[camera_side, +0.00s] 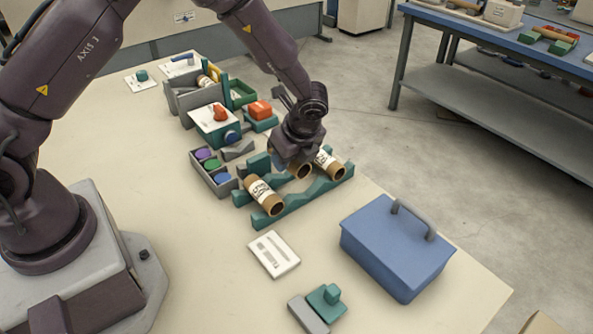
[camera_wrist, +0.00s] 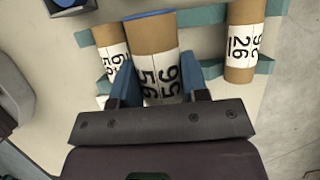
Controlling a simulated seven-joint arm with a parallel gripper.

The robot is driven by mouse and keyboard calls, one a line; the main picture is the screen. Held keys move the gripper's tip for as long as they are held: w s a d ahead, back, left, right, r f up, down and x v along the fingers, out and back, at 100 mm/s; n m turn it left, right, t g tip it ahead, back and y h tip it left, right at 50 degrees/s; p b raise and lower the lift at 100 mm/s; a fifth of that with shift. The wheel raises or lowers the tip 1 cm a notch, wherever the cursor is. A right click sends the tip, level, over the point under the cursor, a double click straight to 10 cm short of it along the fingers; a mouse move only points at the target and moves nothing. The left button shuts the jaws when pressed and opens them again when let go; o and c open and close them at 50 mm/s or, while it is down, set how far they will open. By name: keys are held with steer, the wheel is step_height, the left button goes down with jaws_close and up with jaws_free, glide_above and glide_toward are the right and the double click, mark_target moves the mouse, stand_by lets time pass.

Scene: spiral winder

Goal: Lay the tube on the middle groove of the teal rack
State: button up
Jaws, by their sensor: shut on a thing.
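My gripper (camera_side: 297,160) is shut on a brown cardboard tube with a white numbered label; the held tube (camera_side: 301,171) shows its open end below the jaws. In the wrist view the held tube (camera_wrist: 152,65) lies between the blue fingers and looks larger than the others. The teal rack (camera_side: 307,197) is below it, and the tube appears held above the middle part; contact cannot be made out. One labelled tube (camera_side: 263,196) lies across the rack's near-left end, another tube (camera_side: 330,163) across its far-right end. In the wrist view they flank the held tube, at left (camera_wrist: 112,48) and right (camera_wrist: 243,45).
A grey tray (camera_side: 212,172) of coloured pieces stands left of the rack. A teal-sided box (camera_side: 214,128) and other bins are behind. A blue case (camera_side: 395,248) stands at front right, a white card (camera_side: 273,254) in front. The table's right edge is close to the rack.

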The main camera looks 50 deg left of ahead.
steer(key=shift+w+f, duration=0.6)
steer(key=shift+f, duration=0.15)
steer(key=f, duration=0.3)
steer(key=shift+w, duration=0.3)
steer(key=shift+f, duration=0.35)
steer(key=shift+f, duration=0.1)
steer(key=shift+f, duration=0.5)
steer(key=o, duration=0.9)
